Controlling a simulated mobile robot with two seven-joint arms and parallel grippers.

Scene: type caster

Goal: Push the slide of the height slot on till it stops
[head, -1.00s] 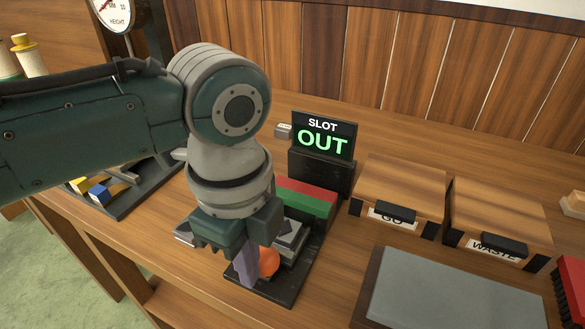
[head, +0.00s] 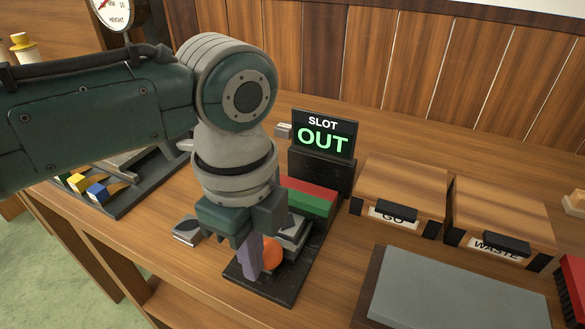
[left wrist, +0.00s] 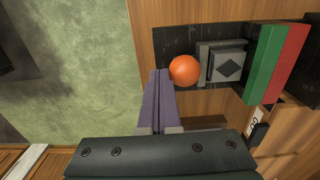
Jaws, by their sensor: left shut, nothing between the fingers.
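The height slot is a dark base (head: 262,285) with a grey slide (head: 290,236) and an orange ball knob (head: 271,254) on its near end. Its display (head: 322,140) reads "SLOT OUT". In the left wrist view the slide (left wrist: 228,66) bears a dark diamond and lies short of a green block (left wrist: 264,62) and a red block (left wrist: 290,60). My left gripper (head: 248,275) is shut and empty, its purple fingers beside the ball. In the left wrist view its fingertips (left wrist: 160,74) are close to the ball (left wrist: 184,70); contact is unclear. My right gripper is not in view.
Two wooden boxes, "GO" (head: 403,190) and "WASTE" (head: 500,215), stand to the right. A grey-topped tray (head: 455,300) lies in front of them. A small grey piece (head: 187,231) lies left of the slot. A rack with coloured blocks (head: 97,191) and a height dial (head: 113,10) are at left.

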